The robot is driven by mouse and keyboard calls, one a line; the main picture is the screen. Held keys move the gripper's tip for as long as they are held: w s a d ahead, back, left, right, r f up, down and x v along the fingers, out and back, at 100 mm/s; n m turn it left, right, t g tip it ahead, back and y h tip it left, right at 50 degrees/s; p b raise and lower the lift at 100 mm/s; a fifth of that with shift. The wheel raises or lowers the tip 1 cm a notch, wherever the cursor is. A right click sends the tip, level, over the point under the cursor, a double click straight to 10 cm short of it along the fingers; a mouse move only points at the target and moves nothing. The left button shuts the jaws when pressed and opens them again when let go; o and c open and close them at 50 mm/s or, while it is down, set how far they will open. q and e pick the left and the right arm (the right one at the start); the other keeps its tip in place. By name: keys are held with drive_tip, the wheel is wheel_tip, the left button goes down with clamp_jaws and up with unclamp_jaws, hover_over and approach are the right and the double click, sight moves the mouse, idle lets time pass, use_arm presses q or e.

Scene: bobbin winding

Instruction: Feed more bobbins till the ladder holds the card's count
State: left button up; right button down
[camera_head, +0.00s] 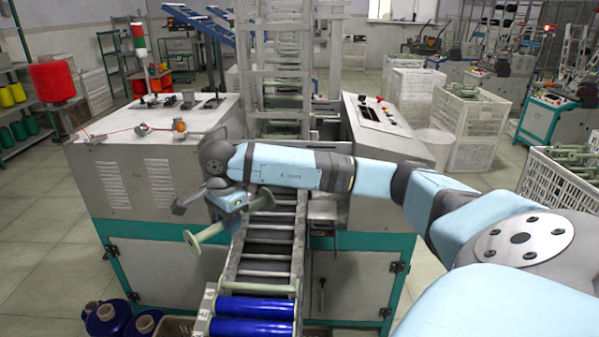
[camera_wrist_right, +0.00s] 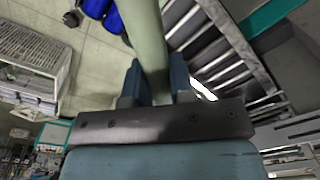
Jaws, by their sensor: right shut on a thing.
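My right gripper (camera_head: 228,202) is shut on an empty pale green bobbin (camera_head: 213,231), tilted and held left of the sloping chute's upper part. In the right wrist view, the bobbin's shaft (camera_wrist_right: 151,40) runs between the two blue fingers of the gripper (camera_wrist_right: 156,85). A tall pale ladder rack (camera_head: 250,62) rises behind the machine's front, with greenish bobbins (camera_head: 289,128) on it; I cannot count them. The sloping chute (camera_head: 271,250) carries blue wound bobbins (camera_head: 252,328) at its near end. No readable card shows. My left gripper is out of view.
Machine cabinets (camera_head: 150,235) flank the chute. A red spool (camera_head: 52,82) stands on the left. Blue cones (camera_head: 108,318) sit on the floor at lower left. A white crate (camera_head: 550,182) of green bobbins stands at right. The left floor is open.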

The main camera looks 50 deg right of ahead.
use_arm(q)
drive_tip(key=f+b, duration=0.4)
drive_tip(key=b, duration=0.1)
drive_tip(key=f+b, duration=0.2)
drive_tip(key=b, duration=0.1)
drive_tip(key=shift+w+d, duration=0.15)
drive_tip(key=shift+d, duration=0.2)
use_arm(e)
drive_tip(key=w+d+f+m, duration=0.1)
drive_tip(key=d+f+m, duration=0.3)
drive_tip(key=d+m, duration=0.5)
drive_tip(key=shift+w+f+m, duration=0.2)
drive_tip(key=shift+m, duration=0.4)
drive_tip(key=shift+f+b, duration=1.65)
drive_tip(key=shift+f, duration=8.2)
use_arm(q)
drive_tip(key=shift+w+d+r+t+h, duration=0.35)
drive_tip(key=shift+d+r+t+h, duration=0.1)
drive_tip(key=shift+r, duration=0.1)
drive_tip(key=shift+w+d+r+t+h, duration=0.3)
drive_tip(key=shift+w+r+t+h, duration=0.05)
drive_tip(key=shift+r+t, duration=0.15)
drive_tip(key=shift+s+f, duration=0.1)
